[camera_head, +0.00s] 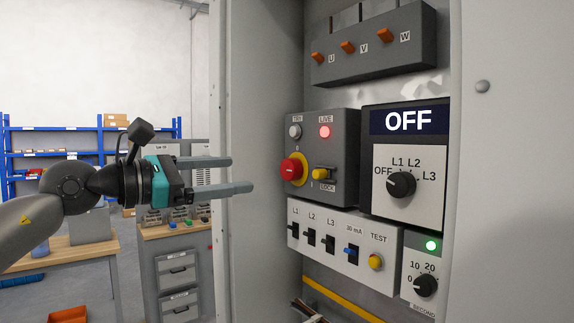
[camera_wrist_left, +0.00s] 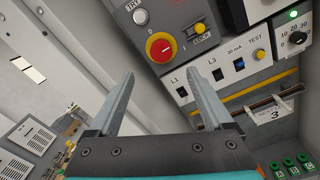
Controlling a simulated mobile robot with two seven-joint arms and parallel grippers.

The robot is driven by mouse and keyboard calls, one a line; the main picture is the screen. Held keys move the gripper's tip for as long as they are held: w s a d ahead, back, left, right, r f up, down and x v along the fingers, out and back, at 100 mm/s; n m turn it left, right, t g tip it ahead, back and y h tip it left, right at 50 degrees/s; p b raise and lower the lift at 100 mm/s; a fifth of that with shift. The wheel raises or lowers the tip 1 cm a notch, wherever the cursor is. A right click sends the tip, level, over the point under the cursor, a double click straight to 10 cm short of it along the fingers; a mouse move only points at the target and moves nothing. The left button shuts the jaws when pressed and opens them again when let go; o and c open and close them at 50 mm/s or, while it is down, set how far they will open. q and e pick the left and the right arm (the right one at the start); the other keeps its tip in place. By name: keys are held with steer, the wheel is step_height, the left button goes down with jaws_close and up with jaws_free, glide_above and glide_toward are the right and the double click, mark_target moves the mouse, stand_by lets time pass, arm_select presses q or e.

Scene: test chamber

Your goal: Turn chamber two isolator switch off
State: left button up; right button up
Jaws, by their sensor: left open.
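A red rotary knob on a yellow disc (camera_head: 291,170) sits on a dark grey panel in the open cabinet; it looks like the isolator switch. Its exact pointing is too small to tell. It also shows in the left wrist view (camera_wrist_left: 160,48), above the gap between my fingers. A lit red LIVE lamp (camera_head: 325,132) and a yellow LOCK switch (camera_head: 323,173) are beside it. My left gripper (camera_head: 240,174) is open and empty, left of the knob and apart from it. It also shows in the left wrist view (camera_wrist_left: 159,78). My right gripper is not in view.
A selector dial (camera_head: 401,185) under an OFF display (camera_head: 408,121) is at the right. Below are several breakers (camera_head: 330,242) and a yellow TEST button (camera_head: 376,261). The cabinet's left side (camera_head: 258,200) stands behind my fingertips. A workbench (camera_head: 60,250) is at the left.

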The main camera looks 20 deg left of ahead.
mark_target(286, 169)
arm_select(q)
steer(key=p+x, duration=0.3)
steer(key=x, duration=0.7)
steer(key=shift+s+d+r, duration=0.1)
steer(key=shift+d, duration=0.05)
steer(key=shift+p+x, duration=0.3)
steer(key=shift+x, duration=0.6)
steer(key=shift+c, duration=0.3)
jaws_close()
